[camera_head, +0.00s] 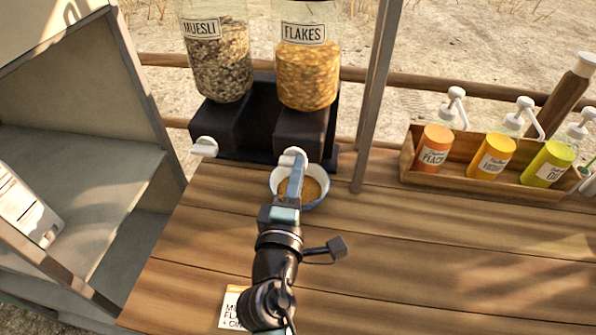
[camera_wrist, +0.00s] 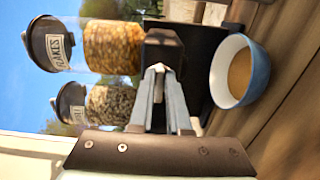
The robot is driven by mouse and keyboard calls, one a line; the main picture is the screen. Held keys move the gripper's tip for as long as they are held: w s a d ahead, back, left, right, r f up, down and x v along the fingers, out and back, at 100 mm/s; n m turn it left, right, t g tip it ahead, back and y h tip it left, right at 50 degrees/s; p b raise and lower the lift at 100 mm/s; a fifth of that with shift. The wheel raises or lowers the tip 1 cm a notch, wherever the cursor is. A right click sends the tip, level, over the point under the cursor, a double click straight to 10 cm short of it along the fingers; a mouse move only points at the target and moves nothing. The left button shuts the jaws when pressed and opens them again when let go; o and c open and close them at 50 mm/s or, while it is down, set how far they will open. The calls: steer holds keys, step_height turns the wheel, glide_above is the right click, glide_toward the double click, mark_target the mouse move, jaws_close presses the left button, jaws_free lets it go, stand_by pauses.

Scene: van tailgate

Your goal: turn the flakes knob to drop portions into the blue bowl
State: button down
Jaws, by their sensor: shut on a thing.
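The flakes dispenser (camera_head: 307,72) stands at the back of the table, a clear canister of orange flakes on a black base. Its white knob (camera_head: 293,157) is at the front of the base. My gripper (camera_head: 297,170) is shut on this knob; the fingers also show around it in the wrist view (camera_wrist: 160,80). The blue bowl (camera_head: 318,202) stands below the knob, partly hidden by my gripper in the head view. The bowl holds some brownish-orange contents, and it shows whole in the wrist view (camera_wrist: 262,70).
A muesli dispenser (camera_head: 220,70) with its own white knob (camera_head: 204,148) stands to the left. A wooden crate (camera_head: 408,172) with several pump bottles is at the right. A thin post (camera_head: 372,110) rises right of the bowl. A printed card (camera_head: 233,305) lies near my arm. The table's right front is clear.

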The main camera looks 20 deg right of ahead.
steer(key=c, duration=0.9)
jaws_free()
steer(key=b+v, duration=0.2)
steer(key=v, duration=1.1)
steer(key=shift+b, duration=0.35)
